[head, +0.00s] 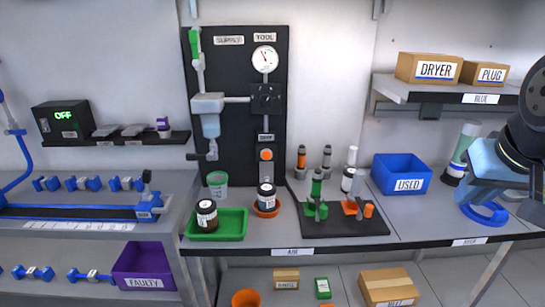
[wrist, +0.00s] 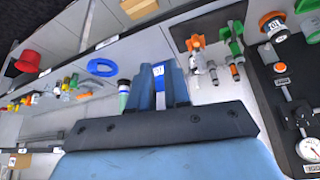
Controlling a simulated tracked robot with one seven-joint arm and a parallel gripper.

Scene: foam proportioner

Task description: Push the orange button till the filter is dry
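The orange button (head: 266,154) sits low on the black upright panel (head: 235,165), below a small label. A grey filter-like unit with a pale bowl (head: 210,125) is on the panel's left side; I cannot tell whether water is inside. A round gauge (head: 264,59) is at the panel's top right and also shows in the wrist view (wrist: 307,148). My gripper (head: 484,160) is at the right of the head view, far from the button.
A blue USED bin (head: 400,188) stands between my gripper and the panel. A dark mat (head: 335,228) with green and orange fittings, a green tray (head: 231,222) and jars stand on the bench before the panel. A shelf (head: 440,92) with boxes hangs above right.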

